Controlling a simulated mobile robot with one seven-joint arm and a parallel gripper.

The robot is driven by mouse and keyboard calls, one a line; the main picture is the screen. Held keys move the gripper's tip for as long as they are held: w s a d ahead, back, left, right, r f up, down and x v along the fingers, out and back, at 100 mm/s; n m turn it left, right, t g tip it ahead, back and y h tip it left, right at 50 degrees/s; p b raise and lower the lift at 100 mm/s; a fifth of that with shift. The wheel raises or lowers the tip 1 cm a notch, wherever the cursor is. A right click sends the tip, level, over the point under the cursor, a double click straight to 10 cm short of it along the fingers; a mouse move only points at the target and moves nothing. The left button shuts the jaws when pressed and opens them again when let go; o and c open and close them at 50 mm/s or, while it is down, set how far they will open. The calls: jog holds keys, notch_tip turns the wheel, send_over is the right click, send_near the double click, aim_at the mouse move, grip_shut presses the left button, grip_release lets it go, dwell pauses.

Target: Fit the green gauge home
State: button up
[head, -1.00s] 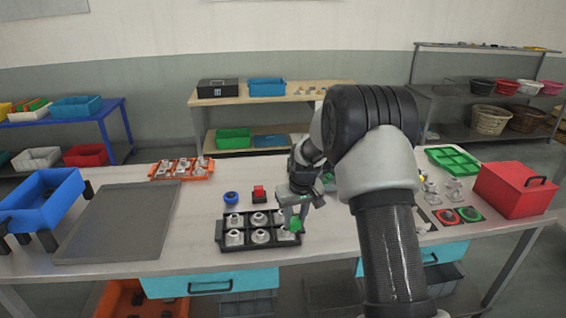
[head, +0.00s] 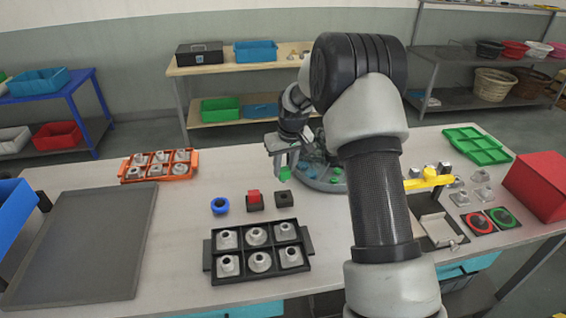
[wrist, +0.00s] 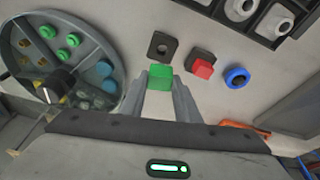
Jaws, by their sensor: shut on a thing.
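My gripper (head: 284,168) is shut on the green gauge (head: 285,174), a small green block held above the table beyond the small blocks. In the wrist view the green gauge (wrist: 160,76) sits between the fingertips. A black square block with a round hole (head: 284,199) stands empty on the table, nearer the front than my gripper; it also shows in the wrist view (wrist: 161,46), apart from the gauge. A similar black block (head: 255,206) carries a red square piece (head: 253,196). The gauge's underside is hidden.
A blue ring (head: 219,206) lies left of the red piece. A black tray of metal fittings (head: 211,262) is in front. A round grey tank (head: 335,186) with green and blue pieces stands right of my gripper, partly behind my arm. An orange rack (head: 128,176) is at left.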

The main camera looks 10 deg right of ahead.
aim_at(285, 177)
jog(key=shift+s+f+b, duration=0.15)
jog(key=shift+f+b, duration=0.15)
jog(key=shift+f, duration=0.35)
jog(key=shift+f+b, duration=1)
jog(key=shift+f, duration=1.4)
jog(key=shift+f+b, duration=1.05)
jog(key=shift+b, duration=0.45)
dwell(2.3)
jog(key=o, duration=1.1)
jog(key=shift+o, duration=0.2)
jog(key=shift+r, duration=0.1)
jog(key=a+v, duration=0.1)
jog(key=v, duration=1.6)
jog(key=shift+d, duration=0.5)
